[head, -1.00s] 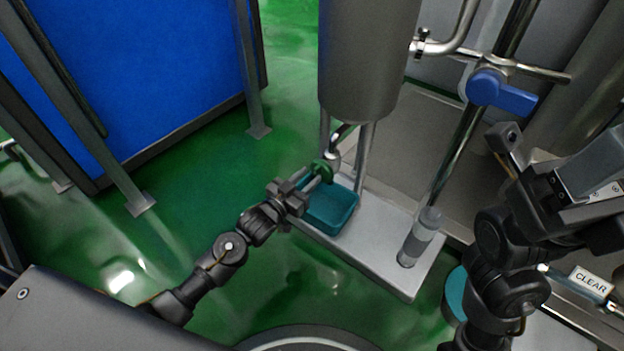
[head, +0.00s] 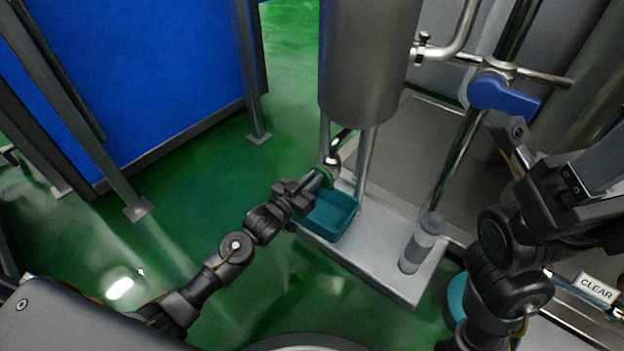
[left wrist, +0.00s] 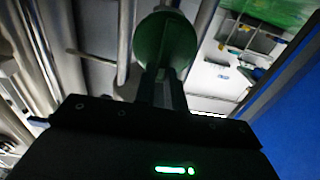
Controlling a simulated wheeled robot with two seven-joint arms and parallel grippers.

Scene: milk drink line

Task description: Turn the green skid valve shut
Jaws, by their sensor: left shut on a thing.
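The green skid valve (head: 325,174) sits under the steel tank, at the end of a short pipe with a round steel body. In the left wrist view its green round part (left wrist: 165,42) stands straight ahead of the jaws. My left gripper (head: 312,184) is shut on the green valve's handle, reaching in from the lower left above a teal tray. The jaws cover part of the handle, so its exact angle is hard to tell. My right arm is at the right edge, away from the valve; its jaws cannot be made out clearly.
The teal tray (head: 338,224) stands on the grey skid plate (head: 385,272) below the valve. A clear cylinder (head: 421,245) stands on the plate. A blue valve handle (head: 503,94) is on the pipework at upper right. Tank legs flank the green valve. Green floor lies open at left.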

